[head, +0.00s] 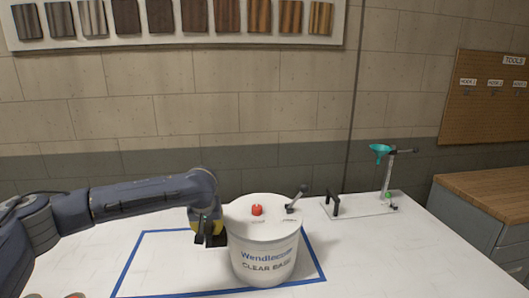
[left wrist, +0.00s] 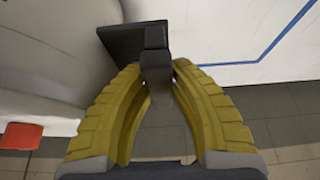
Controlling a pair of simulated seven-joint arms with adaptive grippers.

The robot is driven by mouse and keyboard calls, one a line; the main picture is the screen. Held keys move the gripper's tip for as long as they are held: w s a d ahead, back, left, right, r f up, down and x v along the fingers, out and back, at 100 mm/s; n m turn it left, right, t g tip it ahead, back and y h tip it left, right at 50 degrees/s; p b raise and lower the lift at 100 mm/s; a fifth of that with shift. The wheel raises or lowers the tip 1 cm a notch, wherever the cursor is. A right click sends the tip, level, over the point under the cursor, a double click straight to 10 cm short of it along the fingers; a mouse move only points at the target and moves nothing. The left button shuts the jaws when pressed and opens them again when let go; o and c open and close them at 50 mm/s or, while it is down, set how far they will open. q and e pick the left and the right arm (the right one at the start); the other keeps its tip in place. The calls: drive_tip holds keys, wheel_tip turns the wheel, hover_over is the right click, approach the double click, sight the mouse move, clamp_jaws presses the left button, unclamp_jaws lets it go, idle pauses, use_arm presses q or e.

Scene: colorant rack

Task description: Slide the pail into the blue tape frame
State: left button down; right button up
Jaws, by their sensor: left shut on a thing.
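The pail (head: 262,262) is a white tub labelled "Wendlecote CLEAR BASE", with a red cap (head: 257,210) on its lid. It stands upright on the white table at the right part of the blue tape frame (head: 128,262), its lower front edge at the front tape line. It hides part of the frame. My left gripper (head: 211,232) is at the pail's left side. In the left wrist view its yellow fingers are shut on a black handle (left wrist: 155,52) beside the pail's pale wall (left wrist: 45,55). My right gripper is not in view.
A wooden-topped cabinet (head: 490,190) is at the far right. The table's right front is bare, as is the frame's left part.

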use_arm(q)
drive_tip(key=shift+w+a, duration=0.25)
drive_tip(key=shift+w, duration=1.1)
drive_tip(key=shift+w+a, duration=0.2)
drive_tip(key=shift+w, duration=1.15)
drive_tip(key=c, duration=1.2)
unclamp_jaws()
